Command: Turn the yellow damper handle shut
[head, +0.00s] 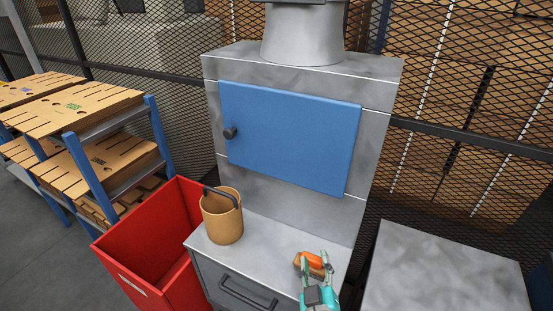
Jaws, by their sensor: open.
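No yellow damper handle shows in the head view. A grey metal duct (303,38) rises from the top of the grey cabinet (235,72) and is cut off by the upper picture edge, where a dark band crosses it. My gripper (316,264) is low in the picture, over the right part of the cabinet's front ledge, well below the duct. Its jaws are open. An orange and brown object (313,259) shows at and between the fingertips; I cannot tell whether they touch it.
The cabinet's blue door (290,135) with a dark knob (230,133) is closed. A tan bucket (222,217) stands on the ledge (262,245). A red bin (160,235) is at left, a grey table (440,270) at right. Mesh fencing (440,70) stands behind.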

